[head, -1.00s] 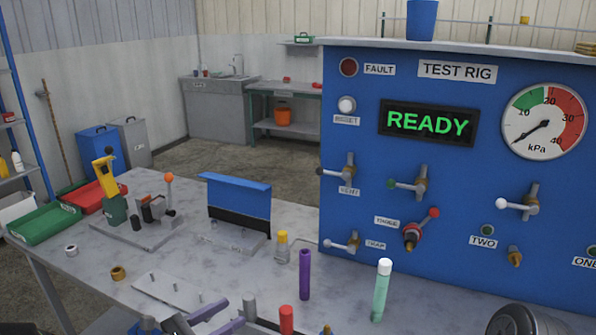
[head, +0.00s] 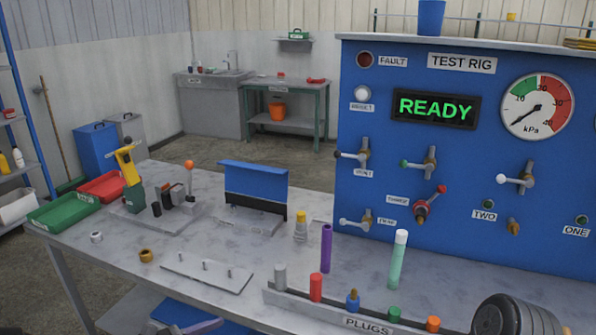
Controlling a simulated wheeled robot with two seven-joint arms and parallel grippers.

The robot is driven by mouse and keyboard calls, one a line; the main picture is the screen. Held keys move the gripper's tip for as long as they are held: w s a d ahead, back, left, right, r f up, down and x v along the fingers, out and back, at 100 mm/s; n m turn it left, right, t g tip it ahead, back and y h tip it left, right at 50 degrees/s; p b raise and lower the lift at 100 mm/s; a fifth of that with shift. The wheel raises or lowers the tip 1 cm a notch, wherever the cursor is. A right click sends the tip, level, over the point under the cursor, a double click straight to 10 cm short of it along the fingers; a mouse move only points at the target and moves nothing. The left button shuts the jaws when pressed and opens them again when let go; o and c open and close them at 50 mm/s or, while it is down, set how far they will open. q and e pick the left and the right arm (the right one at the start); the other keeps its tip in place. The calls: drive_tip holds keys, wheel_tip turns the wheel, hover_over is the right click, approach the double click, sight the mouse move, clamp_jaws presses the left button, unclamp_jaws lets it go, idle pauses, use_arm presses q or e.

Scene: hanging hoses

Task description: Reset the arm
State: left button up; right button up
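The blue test rig (head: 455,165) stands at the right, with a lit green READY display, a gauge, and several valve levers and ports. A dark rounded part at the bottom right looks like a link of my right arm; my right gripper is not in view.
The plug rack (head: 355,318) with several coloured plugs lies along the bench front. A purple tube (head: 326,248) and a pale green tube (head: 398,260) stand behind it. A pegged plate (head: 208,272), a blue-topped stand (head: 253,182), a yellow-handled tool (head: 128,178) and trays (head: 64,212) occupy the left.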

use_arm(q)
drive_tip(key=s+d+f+m+g+y, duration=0.1)
drive_tip(key=s+f+m+g+y, duration=0.75)
drive_tip(key=s+f+m, duration=1.05)
drive_tip(key=s+d+f+m+g+h, duration=0.1)
drive_tip(key=s+d+f+m, duration=0.3)
drive_tip(key=s+d+f, duration=0.3)
drive_tip(key=shift+s+d, duration=0.3)
drive_tip(key=shift+d, duration=0.85)
